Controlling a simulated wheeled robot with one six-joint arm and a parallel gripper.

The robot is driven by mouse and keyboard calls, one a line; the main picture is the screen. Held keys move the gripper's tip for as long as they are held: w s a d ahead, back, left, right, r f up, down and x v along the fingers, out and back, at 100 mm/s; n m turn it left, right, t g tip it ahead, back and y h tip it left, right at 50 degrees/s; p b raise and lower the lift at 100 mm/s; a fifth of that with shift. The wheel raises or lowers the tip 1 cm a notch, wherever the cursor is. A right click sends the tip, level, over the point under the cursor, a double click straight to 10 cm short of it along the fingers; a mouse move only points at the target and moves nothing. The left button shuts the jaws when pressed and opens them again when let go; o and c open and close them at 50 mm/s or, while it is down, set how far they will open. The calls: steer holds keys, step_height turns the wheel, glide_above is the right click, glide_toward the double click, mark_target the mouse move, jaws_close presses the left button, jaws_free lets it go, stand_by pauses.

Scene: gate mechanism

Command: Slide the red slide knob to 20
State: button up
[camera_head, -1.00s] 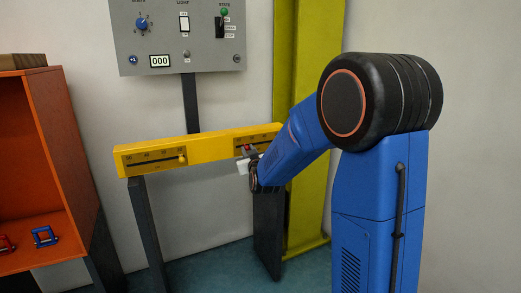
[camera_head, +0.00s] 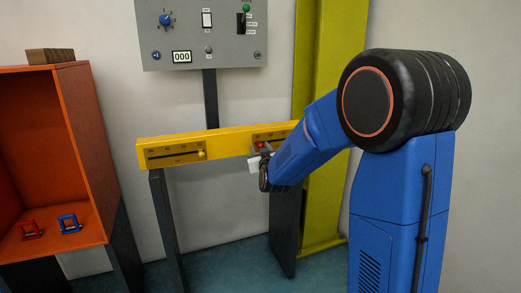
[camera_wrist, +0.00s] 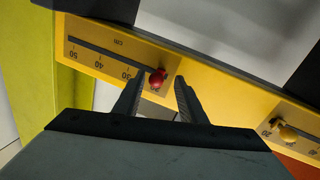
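The red slide knob (camera_wrist: 157,77) sits on a slotted scale plate (camera_wrist: 100,62) on the yellow beam. In the head view the red knob (camera_head: 260,145) shows just above my gripper (camera_head: 258,162), in front of the beam's right part.
A yellow knob (camera_head: 201,153) on a second scale sits at the beam's left. A grey control panel (camera_head: 203,35) hangs above. An orange shelf (camera_head: 100,150) with a red and a blue frame-like object stands left. A yellow-green column (camera_head: 325,195) rises behind my arm.

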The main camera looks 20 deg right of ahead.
steer(key=s+a, duration=0.2)
steer(key=s, duration=1.5)
steer(key=shift+a, duration=0.4)
steer(key=shift+s, duration=0.15)
steer(key=s+f+g+y, duration=0.1)
steer(key=s+g, duration=0.3)
steer(key=s, duration=0.7)
steer(key=s+f+g+y, duration=0.1)
steer(key=s+f+g, duration=0.3)
steer(key=s, duration=0.7)
steer(key=s+f+g, duration=0.3)
steer(key=s+g, duration=0.2)
steer(key=s, duration=0.7)
steer(key=shift+a+f+y, duration=0.25)
steer(key=shift+y, duration=0.15)
steer(key=shift+c, duration=0.9)
steer(key=shift+a, duration=0.15)
